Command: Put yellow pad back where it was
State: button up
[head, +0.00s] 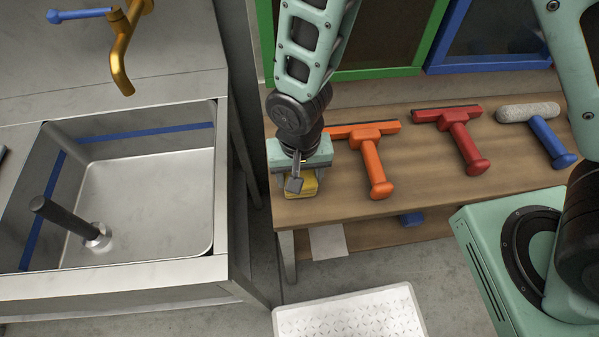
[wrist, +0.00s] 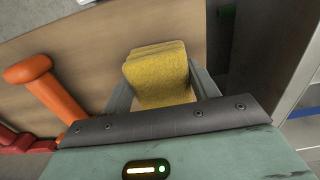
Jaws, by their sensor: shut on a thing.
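The yellow pad (head: 300,184) is at the left front corner of the wooden table (head: 420,192), under my gripper (head: 298,186). In the wrist view the yellow pad (wrist: 158,72) sits between the two fingers of my gripper (wrist: 160,88), which are shut on it. It looks like a stack of thin layers. The pad is at or just above the tabletop; I cannot tell whether it touches. My gripper hides its upper part in the head view.
An orange squeegee (head: 373,160) lies close to the right of my gripper. A red squeegee (head: 460,140) and a blue-handled roller (head: 540,130) lie further right. A metal sink (head: 150,200) stands left, across a gap. A white textured platform (head: 350,318) is on the floor in front.

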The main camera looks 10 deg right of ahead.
aim_at(300, 175)
jog(key=shift+f, duration=0.25)
jog(key=shift+f, duration=0.15)
jog(key=o, duration=0.9)
jog(key=shift+o, duration=0.2)
jog(key=shift+r, duration=0.2)
notch_tip(300, 175, up, 12)
jog(key=s+d+r+n, duration=0.8)
jog(key=s, duration=0.1)
jog(key=shift+s+d+r+y+b, duration=0.15)
jog(key=shift+s+r+y+b, duration=0.15)
jog(key=shift+s+r+b, duration=0.1)
